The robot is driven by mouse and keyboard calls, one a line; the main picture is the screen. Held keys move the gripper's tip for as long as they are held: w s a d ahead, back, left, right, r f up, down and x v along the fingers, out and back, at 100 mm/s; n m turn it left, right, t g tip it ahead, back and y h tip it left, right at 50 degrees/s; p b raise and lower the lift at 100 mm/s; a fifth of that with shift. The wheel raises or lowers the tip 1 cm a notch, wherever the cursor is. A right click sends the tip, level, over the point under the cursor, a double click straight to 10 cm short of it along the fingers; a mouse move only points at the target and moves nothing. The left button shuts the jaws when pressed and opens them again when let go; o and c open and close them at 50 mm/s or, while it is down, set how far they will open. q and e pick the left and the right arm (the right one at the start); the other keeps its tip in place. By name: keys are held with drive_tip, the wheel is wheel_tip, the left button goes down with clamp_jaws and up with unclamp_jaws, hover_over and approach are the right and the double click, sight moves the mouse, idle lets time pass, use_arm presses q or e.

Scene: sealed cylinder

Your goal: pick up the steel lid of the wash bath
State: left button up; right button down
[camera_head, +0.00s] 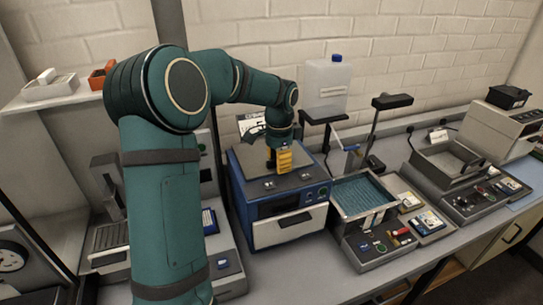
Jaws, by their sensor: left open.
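My left gripper (272,160) is small in the head view and points down over the blue box-shaped unit (247,207) in the middle of the bench. It is open. The unit has a flat grey metal top, which looks like the steel lid (252,166). My gripper and wrist cover part of this top, and I cannot tell whether the fingers touch it. A yellow ribbed piece (285,160) shows right beside the fingers; whether it belongs to the gripper is unclear. My right gripper is out of view.
An open basin of bluish liquid (366,194) stands just right of the blue unit. A grey open tray unit (448,160) is farther right. A white canister (326,85) and a black-topped stand (391,101) rise behind. The bench's front strip (290,275) is clear.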

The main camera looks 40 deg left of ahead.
use_arm(q)
clamp_jaws()
